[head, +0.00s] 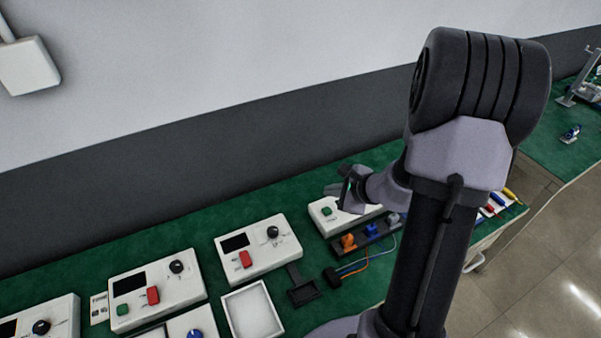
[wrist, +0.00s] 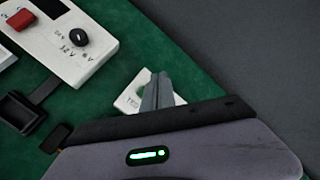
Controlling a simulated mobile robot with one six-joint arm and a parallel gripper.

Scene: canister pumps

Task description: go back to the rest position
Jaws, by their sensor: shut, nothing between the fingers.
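My gripper (head: 334,190) shows in the head view at the far side of the green bench, over the back of a white box with a green button (head: 327,211). In the wrist view the fingers of my gripper (wrist: 158,80) are together and empty. They point at a white box corner (wrist: 130,101) with partly hidden lettering. I cannot tell from these views whether the fingertips touch the box. My arm hides part of the bench in the head view.
White control boxes with knobs and red switches (head: 257,246) line the green bench (head: 190,232). A white tray (head: 229,303), a black holder (head: 303,291) and a dark rack with orange and blue connectors (head: 349,241) stand in front. A grey wall band (head: 150,180) runs behind.

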